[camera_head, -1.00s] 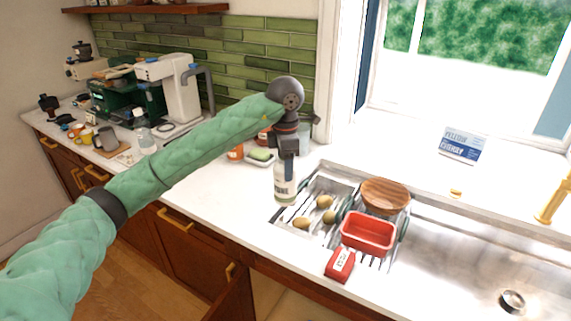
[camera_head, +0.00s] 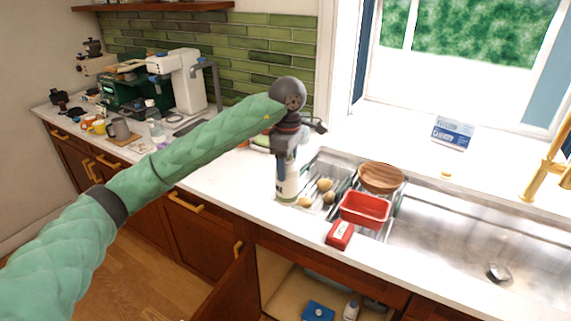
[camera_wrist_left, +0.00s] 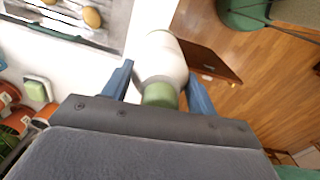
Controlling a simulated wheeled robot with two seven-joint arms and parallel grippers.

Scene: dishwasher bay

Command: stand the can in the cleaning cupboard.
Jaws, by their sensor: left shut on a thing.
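The can (camera_head: 288,186), a pale cylinder with a label, hangs upright from my left gripper (camera_head: 287,160) in the head view. In the left wrist view the can (camera_wrist_left: 161,62) is white with a green end, between the two blue fingers of the gripper (camera_wrist_left: 160,88), which is shut on it. In the head view the can overlaps the counter at the left edge of the dish rack; whether it touches the counter I cannot tell. The cleaning cupboard (camera_head: 283,283) under the sink is open at the bottom, its door (camera_head: 236,290) swung out to the left.
A blue item (camera_head: 318,311) and a white bottle (camera_head: 351,310) are inside the cupboard. A red tub (camera_head: 364,210), a wooden bowl (camera_head: 381,177) and a red box (camera_head: 340,235) are by the rack. The worktop's front edge (camera_head: 262,229) lies above the cupboard.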

